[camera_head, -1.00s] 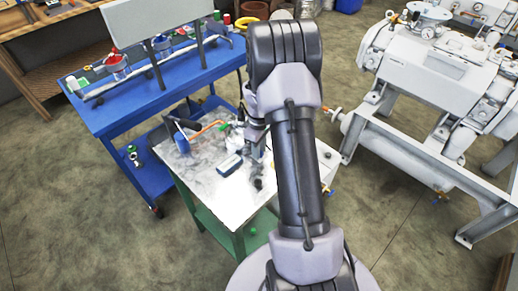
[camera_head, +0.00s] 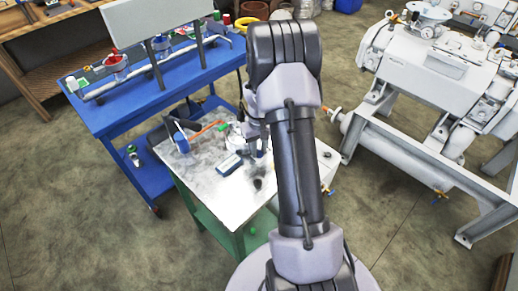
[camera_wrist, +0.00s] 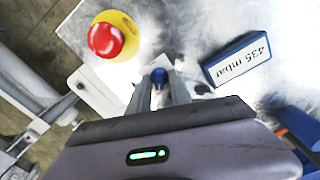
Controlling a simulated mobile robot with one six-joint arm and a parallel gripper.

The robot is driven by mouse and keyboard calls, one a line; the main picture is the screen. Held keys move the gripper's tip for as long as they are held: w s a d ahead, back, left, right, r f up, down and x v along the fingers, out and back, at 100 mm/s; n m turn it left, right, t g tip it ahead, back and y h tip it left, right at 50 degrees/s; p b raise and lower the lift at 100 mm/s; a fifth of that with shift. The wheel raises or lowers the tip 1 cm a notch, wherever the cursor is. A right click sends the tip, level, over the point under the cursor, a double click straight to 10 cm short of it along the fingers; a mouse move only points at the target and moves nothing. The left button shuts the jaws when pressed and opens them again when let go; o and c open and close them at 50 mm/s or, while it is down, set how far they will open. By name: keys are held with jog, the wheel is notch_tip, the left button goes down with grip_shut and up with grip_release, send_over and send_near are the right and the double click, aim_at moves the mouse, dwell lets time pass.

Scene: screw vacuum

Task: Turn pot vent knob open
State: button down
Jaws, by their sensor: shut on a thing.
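The blue knob (camera_wrist: 158,76) is between the two fingertips of my gripper (camera_wrist: 160,84) in the wrist view. My gripper is shut on it, and the fingers cover its sides. I cannot tell the knob's turn position from its small visible part. In the head view my gripper (camera_head: 260,149) is low over the metal-topped bench, partly hidden by my arm. A pale pot-like part (camera_head: 237,138) stands just left of the gripper.
A red stop button (camera_wrist: 105,40) on a yellow base is left of the fingers. The metal bench top (camera_head: 215,190) also carries a blue item (camera_head: 180,141) and an orange bent pipe (camera_head: 207,128). A blue trolley (camera_head: 110,115) stands behind left; large grey machinery (camera_head: 435,70) stands right.

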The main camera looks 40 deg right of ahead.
aim_at(259, 150)
dwell(0.5)
jog(key=c, duration=1.2)
grip_release()
notch_tip(259, 150, up, 17)
jog(key=p, duration=0.6)
jog(key=shift+r, duration=0.2)
